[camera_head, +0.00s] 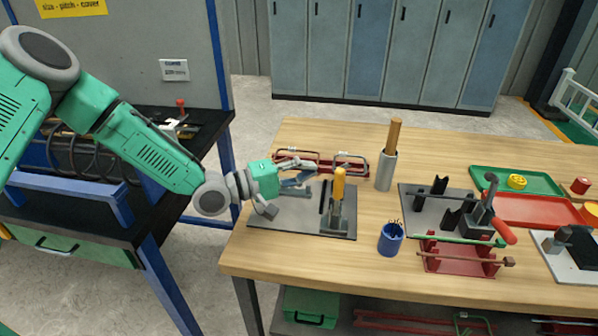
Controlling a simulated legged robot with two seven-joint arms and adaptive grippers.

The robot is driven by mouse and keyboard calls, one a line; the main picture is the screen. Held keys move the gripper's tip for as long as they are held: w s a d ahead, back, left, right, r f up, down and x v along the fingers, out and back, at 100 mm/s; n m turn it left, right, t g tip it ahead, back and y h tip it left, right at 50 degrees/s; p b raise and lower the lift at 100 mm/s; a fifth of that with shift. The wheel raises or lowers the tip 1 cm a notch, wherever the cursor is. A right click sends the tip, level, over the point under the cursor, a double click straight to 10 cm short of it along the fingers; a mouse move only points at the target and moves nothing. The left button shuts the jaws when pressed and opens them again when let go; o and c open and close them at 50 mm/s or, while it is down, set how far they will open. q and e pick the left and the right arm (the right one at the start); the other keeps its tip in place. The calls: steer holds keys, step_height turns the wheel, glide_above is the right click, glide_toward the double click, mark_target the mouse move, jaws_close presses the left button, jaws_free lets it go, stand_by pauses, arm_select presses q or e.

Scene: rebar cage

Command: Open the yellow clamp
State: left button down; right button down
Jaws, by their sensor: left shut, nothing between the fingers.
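The yellow clamp (339,184) stands on a dark grey base plate (275,222) near the left end of the wooden table. Its yellow handle points upright above a grey metal body. My left gripper (312,176) reaches in from the left over the plate, shut and empty. Its fingers are left of the yellow handle, with a small gap visible between them and the handle. The gripper hides part of the plate and what lies behind it. My right gripper is not in view.
Behind the clamp is a red rack with metal hoops (350,162). A grey cylinder with a wooden handle (387,170) and a blue cup (391,239) stand to the right. Farther right are a red-handled clamp fixture (504,230) and a green tray (487,174).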

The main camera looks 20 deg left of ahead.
mark_target(338, 190)
arm_select(q)
steer(key=d+p, duration=0.2)
steer(key=d, duration=0.4)
steer(key=s+d+f+m+h+b, duration=0.1)
steer(key=s+m+h+b, duration=0.4)
steer(key=m+b, duration=0.5)
steer(key=s+f+b, duration=0.1)
steer(key=s+b, duration=0.1)
steer(key=b, duration=0.1)
steer(key=shift+d+t, duration=0.15)
steer(key=shift+t, duration=0.15)
stand_by(0.5)
steer(key=shift+s, duration=0.2)
stand_by(0.4)
